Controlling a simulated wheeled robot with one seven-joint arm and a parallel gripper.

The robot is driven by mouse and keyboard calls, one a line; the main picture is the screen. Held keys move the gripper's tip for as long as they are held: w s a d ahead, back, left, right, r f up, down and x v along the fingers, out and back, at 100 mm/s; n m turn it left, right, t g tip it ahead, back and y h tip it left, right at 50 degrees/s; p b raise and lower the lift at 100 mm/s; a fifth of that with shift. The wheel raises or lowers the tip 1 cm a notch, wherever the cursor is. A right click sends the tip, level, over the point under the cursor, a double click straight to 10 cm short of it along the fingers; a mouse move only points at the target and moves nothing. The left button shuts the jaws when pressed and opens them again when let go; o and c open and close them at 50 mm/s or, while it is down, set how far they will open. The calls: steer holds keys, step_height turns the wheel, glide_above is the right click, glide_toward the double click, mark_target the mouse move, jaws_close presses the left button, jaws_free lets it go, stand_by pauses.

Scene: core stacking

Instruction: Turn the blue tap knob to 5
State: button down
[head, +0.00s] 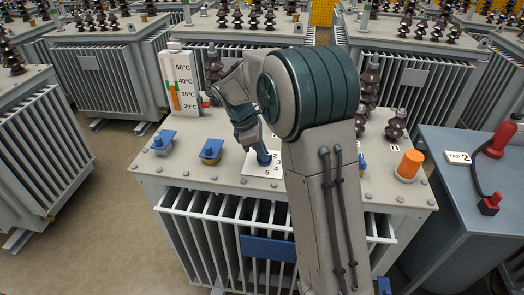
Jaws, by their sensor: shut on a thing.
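The blue tap knob (264,157) stands on a white dial plate (254,170) on top of the transformer (210,185). The digits 2, 3, 4 and 5 show on the plate's right and lower parts. My gripper (262,150) points down at the knob from above and is shut on it. The fingers and my arm hide part of the knob, so I cannot tell which digit it points to.
Two blue valves (211,150) and (163,140) stand left of the plate. A temperature gauge (181,82) and brown insulators (213,65) stand behind. An orange cap (410,164) is at right. A blue-grey cabinet (455,205) bears a "TAP 2" sign (459,158).

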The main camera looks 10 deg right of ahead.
steer(key=shift+r+m+p, duration=0.1)
steer(key=shift+m+p, duration=0.2)
steer(key=shift+p, duration=0.05)
steer(key=m+g+p, duration=0.1)
steer(key=m+p, duration=0.1)
steer(key=m, duration=0.1)
steer(key=shift+w+r+p, duration=0.1)
steer(key=shift+r+p, duration=0.05)
steer(key=shift+p, duration=0.2)
steer(key=m+p, duration=0.1)
steer(key=m, duration=0.1)
steer(key=m+g+y+p, duration=0.1)
steer(key=m, duration=0.1)
steer(key=shift+d+g+p, duration=0.15)
steer(key=shift+g+p, duration=0.15)
steer(key=shift+p, duration=0.05)
steer(key=m+y, duration=0.1)
steer(key=m, duration=0.1)
steer(key=m+p, duration=0.1)
steer(key=m, duration=0.1)
steer(key=shift+w+d+g+y, duration=0.1)
steer(key=shift+w+g+y, duration=0.05)
steer(key=shift+g+y, duration=0.2)
steer(key=shift+d+f+m+y+p, duration=0.15)
steer(key=shift+m+y+p, duration=0.6)
steer(key=shift+m, duration=1.35)
steer(key=c, duration=1.5)
jaws_free()
